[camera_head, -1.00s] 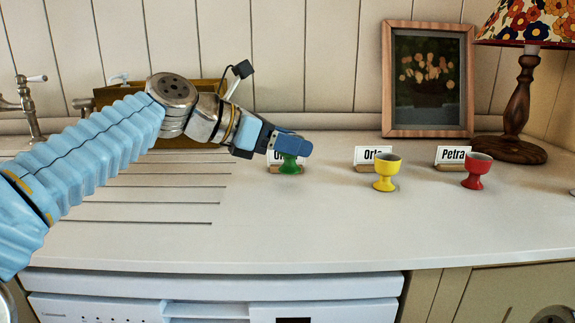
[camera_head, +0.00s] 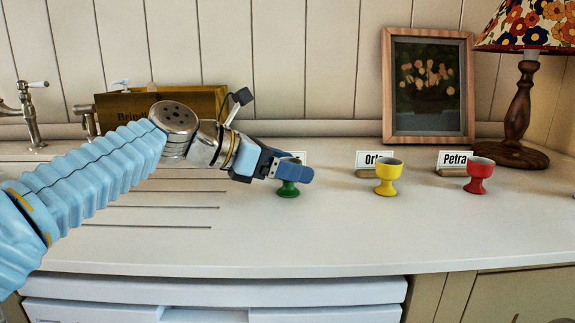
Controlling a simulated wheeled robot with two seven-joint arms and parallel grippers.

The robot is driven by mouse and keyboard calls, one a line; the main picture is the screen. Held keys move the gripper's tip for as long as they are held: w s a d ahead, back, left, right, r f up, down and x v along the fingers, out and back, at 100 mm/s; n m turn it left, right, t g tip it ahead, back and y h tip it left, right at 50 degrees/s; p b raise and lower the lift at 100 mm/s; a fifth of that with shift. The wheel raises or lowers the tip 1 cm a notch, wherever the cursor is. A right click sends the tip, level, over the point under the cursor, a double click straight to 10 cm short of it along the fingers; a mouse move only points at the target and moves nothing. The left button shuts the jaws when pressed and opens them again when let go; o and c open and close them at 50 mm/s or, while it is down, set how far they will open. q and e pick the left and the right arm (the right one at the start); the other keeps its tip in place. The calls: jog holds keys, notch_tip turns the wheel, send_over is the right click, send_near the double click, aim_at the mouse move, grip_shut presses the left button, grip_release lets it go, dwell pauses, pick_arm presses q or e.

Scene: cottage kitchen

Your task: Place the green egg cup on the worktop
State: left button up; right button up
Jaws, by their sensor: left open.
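The green egg cup (camera_head: 288,189) stands upright on the white worktop (camera_head: 330,230), in front of a name card that is mostly hidden. My left gripper (camera_head: 295,171) is open at the cup's upper part, with its blue fingers covering most of the bowl. Only the stem, the foot and a bit of the rim show. Whether the fingers touch the cup cannot be told. My right gripper is not in view.
A yellow egg cup (camera_head: 388,178) and a red egg cup (camera_head: 479,175) stand to the right before name cards. Behind them are a framed picture (camera_head: 428,85) and a lamp (camera_head: 519,105). A wooden box (camera_head: 210,100) stands behind my arm. The front worktop is clear.

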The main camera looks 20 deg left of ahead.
pick_arm(q)
jog(key=v, duration=1.2)
jog(key=shift+r+p, duration=0.2)
jog(key=shift+p, duration=0.15)
